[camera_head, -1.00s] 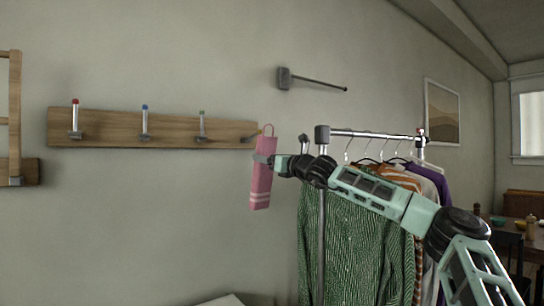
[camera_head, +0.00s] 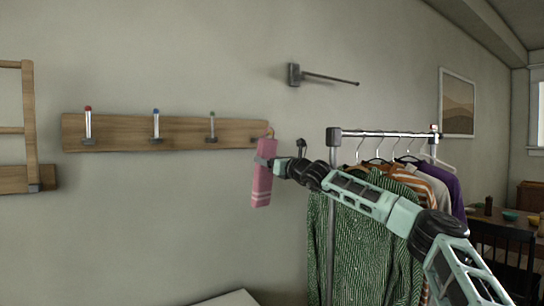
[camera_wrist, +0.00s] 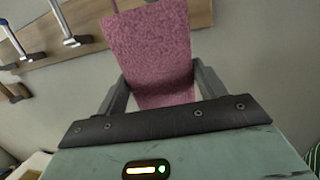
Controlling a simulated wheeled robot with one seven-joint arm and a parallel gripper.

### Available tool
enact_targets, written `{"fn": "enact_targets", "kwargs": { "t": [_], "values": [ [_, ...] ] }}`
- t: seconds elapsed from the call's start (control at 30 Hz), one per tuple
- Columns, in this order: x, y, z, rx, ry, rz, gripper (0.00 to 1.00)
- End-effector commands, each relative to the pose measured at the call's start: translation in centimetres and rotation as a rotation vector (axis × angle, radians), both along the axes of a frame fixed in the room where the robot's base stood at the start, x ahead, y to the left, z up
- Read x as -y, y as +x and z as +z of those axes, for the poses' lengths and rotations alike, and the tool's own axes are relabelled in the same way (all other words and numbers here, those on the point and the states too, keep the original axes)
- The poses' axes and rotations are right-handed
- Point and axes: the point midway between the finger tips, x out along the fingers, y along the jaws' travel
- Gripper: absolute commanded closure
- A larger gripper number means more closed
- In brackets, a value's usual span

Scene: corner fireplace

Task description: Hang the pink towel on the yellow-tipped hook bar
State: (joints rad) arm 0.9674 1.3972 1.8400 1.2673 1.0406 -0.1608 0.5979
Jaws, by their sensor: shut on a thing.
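The pink towel (camera_head: 262,185) hangs upright from my gripper (camera_head: 265,160), with two pale stripes near its bottom and a thin loop at its top. My gripper is shut on its upper part; in the wrist view the towel (camera_wrist: 150,45) fills the space between the fingers (camera_wrist: 162,92). The yellow-tipped hook bar (camera_head: 270,130) is at the right end of the wooden wall board (camera_head: 185,132). It is mostly hidden behind the towel's top. The loop overlaps the yellow tip in the picture; I cannot tell whether it is around it.
Red-tipped (camera_head: 88,125), blue-tipped (camera_head: 156,125) and green-tipped (camera_head: 212,127) hooks stand along the board to the left. A clothes rack (camera_head: 332,230) with hanging garments stands close right, beneath my arm. A dark wall rod (camera_head: 325,77) is above. The wall below the board is clear.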

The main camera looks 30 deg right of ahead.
Motion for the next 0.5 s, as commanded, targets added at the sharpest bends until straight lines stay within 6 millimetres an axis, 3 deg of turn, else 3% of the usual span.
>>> {"fn": "enact_targets", "kwargs": {
  "t": [0.5],
  "values": [
    [-0.2, 3.1, -0.4, 0.001, 0.002, 0.001, 0.58]
  ]
}}
